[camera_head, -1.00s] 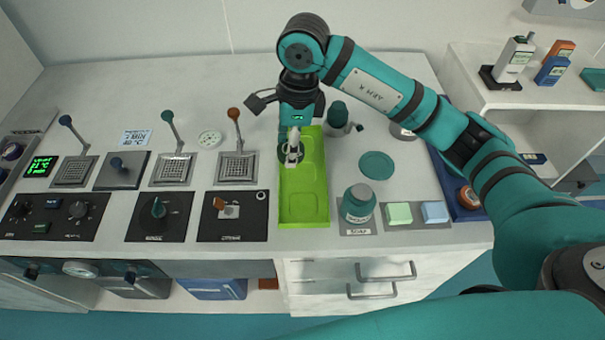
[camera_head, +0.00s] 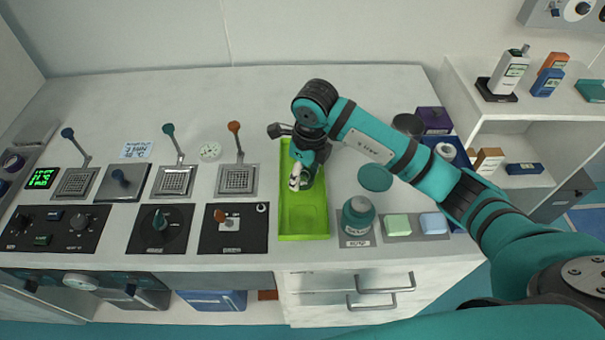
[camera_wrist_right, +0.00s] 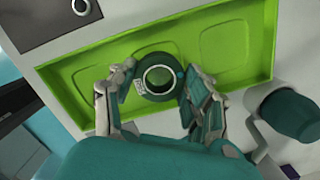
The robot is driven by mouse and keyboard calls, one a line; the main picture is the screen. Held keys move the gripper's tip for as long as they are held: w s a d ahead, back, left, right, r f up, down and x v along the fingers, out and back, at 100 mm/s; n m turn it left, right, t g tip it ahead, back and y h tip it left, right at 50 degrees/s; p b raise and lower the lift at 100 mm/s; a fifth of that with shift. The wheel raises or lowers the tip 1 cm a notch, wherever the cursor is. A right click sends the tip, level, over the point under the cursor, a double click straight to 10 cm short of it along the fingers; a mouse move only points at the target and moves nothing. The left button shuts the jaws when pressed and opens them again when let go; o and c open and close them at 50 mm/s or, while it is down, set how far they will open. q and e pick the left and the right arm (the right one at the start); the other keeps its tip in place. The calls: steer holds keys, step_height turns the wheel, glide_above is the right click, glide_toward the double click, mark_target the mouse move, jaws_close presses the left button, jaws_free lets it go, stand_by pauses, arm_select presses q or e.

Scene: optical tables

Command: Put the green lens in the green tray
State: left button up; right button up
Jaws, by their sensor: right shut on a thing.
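The green lens, a dark green ring with a glassy middle and a small white label (camera_wrist_right: 158,76), is between the fingers of my right gripper (camera_wrist_right: 160,88). The gripper is shut on it. In the head view the right gripper (camera_head: 300,178) is over the far-to-middle part of the bright green tray (camera_head: 303,225), and the lens is mostly hidden by the fingers. In the wrist view the tray (camera_wrist_right: 88,78), with shallow recesses, lies under the lens. I cannot tell whether the lens touches the tray floor. My left gripper is not in view.
A teal jar (camera_head: 357,218) and pale blocks (camera_head: 397,225) stand right of the tray. A flat teal disc (camera_head: 375,177) lies behind them. Control panels with levers (camera_head: 233,228) are to the left. A dark green cylinder (camera_wrist_right: 290,115) stands close beside the tray.

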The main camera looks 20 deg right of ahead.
steer(key=shift+f, duration=0.7)
steer(key=shift+f, duration=0.15)
steer(key=o, duration=1.3)
